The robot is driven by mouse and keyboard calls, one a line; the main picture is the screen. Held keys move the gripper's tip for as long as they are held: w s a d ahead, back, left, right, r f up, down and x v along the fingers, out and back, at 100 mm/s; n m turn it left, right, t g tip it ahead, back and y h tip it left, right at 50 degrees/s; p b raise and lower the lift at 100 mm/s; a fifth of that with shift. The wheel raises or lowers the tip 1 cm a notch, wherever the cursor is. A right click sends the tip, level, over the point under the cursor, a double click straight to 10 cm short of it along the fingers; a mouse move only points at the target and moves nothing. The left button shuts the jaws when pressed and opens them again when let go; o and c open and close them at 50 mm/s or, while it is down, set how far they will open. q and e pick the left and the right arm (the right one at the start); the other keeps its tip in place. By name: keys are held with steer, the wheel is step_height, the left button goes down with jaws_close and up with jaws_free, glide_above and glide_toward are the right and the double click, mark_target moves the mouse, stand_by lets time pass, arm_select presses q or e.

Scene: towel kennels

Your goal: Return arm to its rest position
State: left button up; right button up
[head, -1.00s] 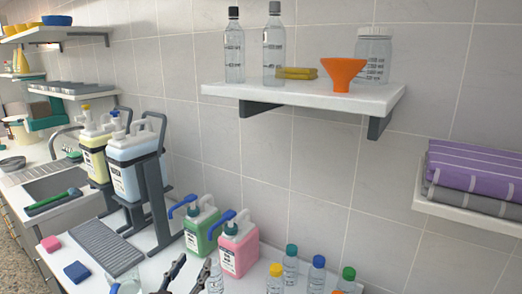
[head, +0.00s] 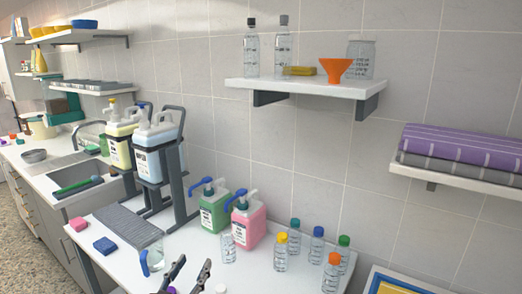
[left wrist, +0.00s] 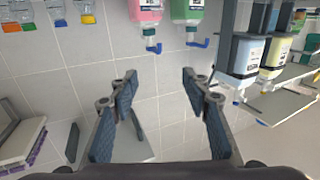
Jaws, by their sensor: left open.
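My left gripper (head: 188,276) shows at the bottom edge of the head view, over the front of the white counter (head: 190,247). Its two dark fingers stand apart. In the left wrist view, which looks upside down, the gripper (left wrist: 160,85) is open, with only tiled wall between its fingers. The green jug (head: 214,209) and pink jug (head: 248,222), both with blue pump spouts, stand on the counter beyond it, apart from the fingers. Most of the left arm is outside the head view. My right gripper shows in neither view.
A clear bottle (head: 228,248) stands near the gripper, and a clear beaker (head: 153,257) is left of it. Several bottles with coloured caps (head: 295,243) stand to the right. A wall shelf (head: 320,88) hangs above, and purple towels (head: 455,143) lie on another shelf.

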arm_select(q)
steer(key=s+a+f+g+y, duration=0.25)
steer(key=s+f+g, duration=0.55)
steer(key=s+f, duration=0.75)
steer(key=s+f+g, duration=0.2)
steer(key=s+g, duration=0.1)
steer(key=s, duration=0.7)
steer(key=s+f+g, duration=0.2)
steer(key=s+g, duration=0.1)
steer(key=s, duration=0.7)
step_height(320, 180, down, 31)
steer(key=s+g+b, duration=0.1)
steer(key=b, duration=0.4)
steer(key=s+a+f+g+b, duration=0.1)
steer(key=s+a+f+b, duration=0.2)
steer(key=s+f, duration=1.4)
step_height(320, 180, down, 4)
steer(key=shift+s+r+g+y+b, duration=0.2)
steer(key=shift+s+g+y+b, duration=0.15)
steer(key=shift+y+b, duration=0.1)
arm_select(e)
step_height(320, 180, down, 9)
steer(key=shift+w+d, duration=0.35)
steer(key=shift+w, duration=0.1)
